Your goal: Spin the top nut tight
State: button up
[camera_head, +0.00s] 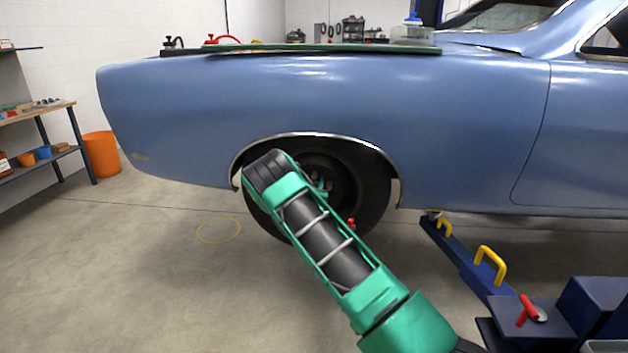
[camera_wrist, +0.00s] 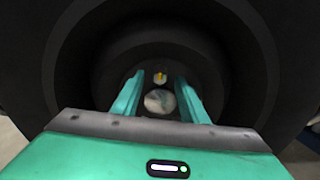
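The wheel (camera_head: 374,197) sits in the front arch of the blue car, a dark tyre and rim partly hidden by my arm. In the wrist view the rim (camera_wrist: 75,60) surrounds a dark recess. A small nut (camera_wrist: 160,77) with a yellowish mark shows at the top of the hub, above a round pale hub centre (camera_wrist: 159,101). My gripper (camera_wrist: 160,83) points into the recess, its two green fingers apart. The nut appears between the fingertips with a gap on each side. Whether the tips reach its depth I cannot tell. Other nuts are not clear.
The blue car body (camera_head: 400,100) overhangs the wheel. A dark blue lift arm (camera_head: 465,262) with yellow handles stands at right. An orange bin (camera_head: 101,154) and a workbench (camera_head: 40,112) are at left. The floor at left is mostly clear.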

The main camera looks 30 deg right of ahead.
aim_at(314, 178)
jog(key=shift+x, duration=2.25)
grip_shut()
jog(key=shift+d, duration=0.15)
